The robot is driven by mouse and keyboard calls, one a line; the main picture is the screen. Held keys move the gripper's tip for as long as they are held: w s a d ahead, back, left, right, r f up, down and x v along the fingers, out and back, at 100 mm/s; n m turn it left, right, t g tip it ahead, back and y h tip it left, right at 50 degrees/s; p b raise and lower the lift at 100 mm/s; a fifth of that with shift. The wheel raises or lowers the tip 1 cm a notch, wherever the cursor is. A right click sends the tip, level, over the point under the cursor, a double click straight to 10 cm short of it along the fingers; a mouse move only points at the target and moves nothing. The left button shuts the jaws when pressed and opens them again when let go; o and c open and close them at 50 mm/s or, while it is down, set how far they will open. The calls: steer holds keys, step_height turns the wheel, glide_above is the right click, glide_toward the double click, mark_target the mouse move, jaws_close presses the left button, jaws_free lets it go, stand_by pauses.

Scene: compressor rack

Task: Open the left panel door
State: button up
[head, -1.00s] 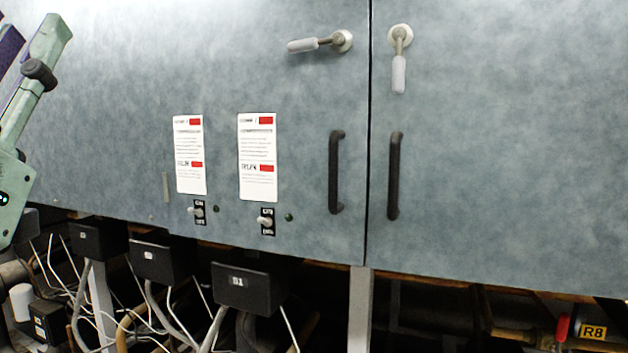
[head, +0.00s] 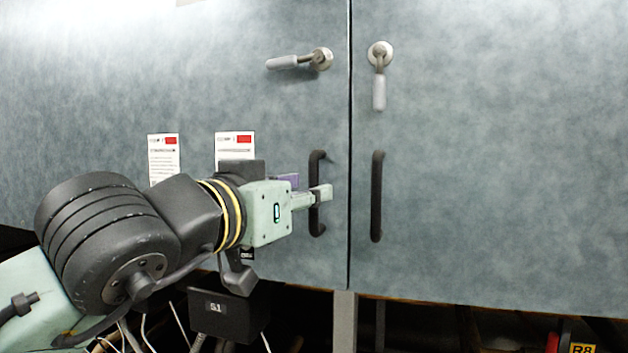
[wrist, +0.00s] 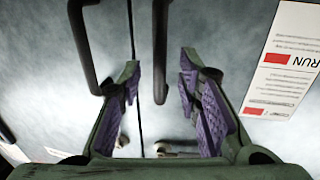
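The left panel door (head: 95,85) is grey-blue and flush with its neighbour along a dark vertical seam. Its black bar handle (head: 318,168) is upright near the seam. Its grey latch lever (head: 290,61), above the handle, points left, roughly level. My gripper (head: 310,191) is at the lower half of this handle, one finger overlapping it. In the wrist view, which is upside down, my gripper (wrist: 158,65) is open. The left door's handle (wrist: 160,45) appears between its purple-padded fingers, with gaps on both sides. I cannot tell how deep the handle is.
The right door (head: 500,150) has its own black handle (head: 377,195) close across the seam and a lever (head: 379,90) hanging down. Labels (head: 235,145) sit left of the handle. Black boxes (head: 225,312) and cables are below the doors.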

mark_target(313, 224)
steer(key=shift+x, duration=1.6)
jaws_close()
